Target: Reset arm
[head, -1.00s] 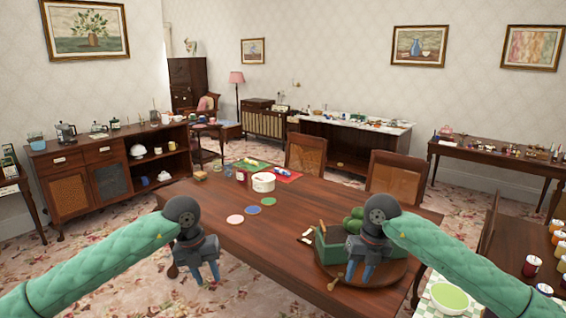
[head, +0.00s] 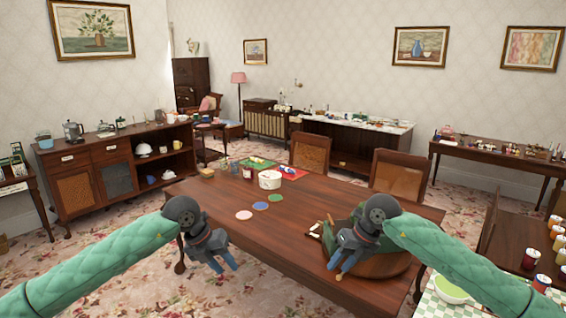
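My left gripper (head: 223,269) hangs over the floor at the near left edge of the dark wooden table (head: 295,227). Its two blue-grey fingers are apart with nothing between them. My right gripper (head: 342,270) is over the near right part of the table, in front of a round wooden board (head: 392,266). Its fingers look apart, and I see nothing held between them. The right gripper and arm hide most of the green things on the board. Both grippers tilt down and to the right or left, toward each other.
A sideboard (head: 115,170) is at left.

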